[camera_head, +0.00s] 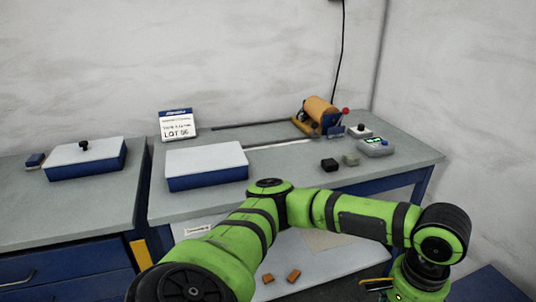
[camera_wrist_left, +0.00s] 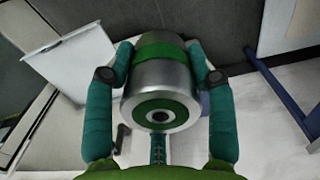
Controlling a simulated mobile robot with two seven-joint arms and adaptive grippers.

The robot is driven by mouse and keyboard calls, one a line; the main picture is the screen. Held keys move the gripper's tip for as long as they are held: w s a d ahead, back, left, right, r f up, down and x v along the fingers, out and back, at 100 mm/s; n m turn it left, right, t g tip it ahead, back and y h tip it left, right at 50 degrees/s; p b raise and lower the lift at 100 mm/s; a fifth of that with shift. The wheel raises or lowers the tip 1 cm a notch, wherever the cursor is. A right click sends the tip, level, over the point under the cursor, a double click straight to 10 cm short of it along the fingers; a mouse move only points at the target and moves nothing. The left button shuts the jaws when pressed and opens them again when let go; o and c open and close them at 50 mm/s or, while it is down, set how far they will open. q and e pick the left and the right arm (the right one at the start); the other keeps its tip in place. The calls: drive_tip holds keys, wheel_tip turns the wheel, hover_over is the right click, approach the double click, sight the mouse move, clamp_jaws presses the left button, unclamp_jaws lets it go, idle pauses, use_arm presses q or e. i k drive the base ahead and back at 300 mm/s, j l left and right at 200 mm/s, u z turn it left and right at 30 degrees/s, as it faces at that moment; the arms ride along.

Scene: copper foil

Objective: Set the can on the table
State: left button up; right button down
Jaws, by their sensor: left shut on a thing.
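A silver can (camera_wrist_left: 160,78) with a green band sits between the two teal fingers of my left gripper (camera_wrist_left: 160,58) in the left wrist view. The fingers press its sides, one on each side, and its round end with a green ring and dark centre faces the camera. In the head view my left arm reaches across to the right and its wrist bends down at the lower right; I cannot make out the can there. The grey table (camera_head: 290,178) stands behind the arm. My right gripper is not in view.
On the table are a white-topped blue box (camera_head: 206,165), a sign (camera_head: 177,125), an orange roller machine (camera_head: 318,112), a black block (camera_head: 329,165), a grey-green block (camera_head: 350,159) and a grey device (camera_head: 376,147). Two orange-brown pieces (camera_head: 293,276) lie lower down. The table's right front is clear.

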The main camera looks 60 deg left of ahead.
sight(299, 159)
drive_tip(key=i+j+u, duration=0.25)
drive_tip(key=u, duration=0.15)
drive_tip(key=i+j+u, duration=0.2)
drive_tip(key=u, duration=0.15)
drive_tip(key=i+j+u, duration=0.1)
drive_tip(key=i+u, duration=0.65)
drive_tip(key=k+j, duration=0.05)
drive_tip(key=k, duration=0.05)
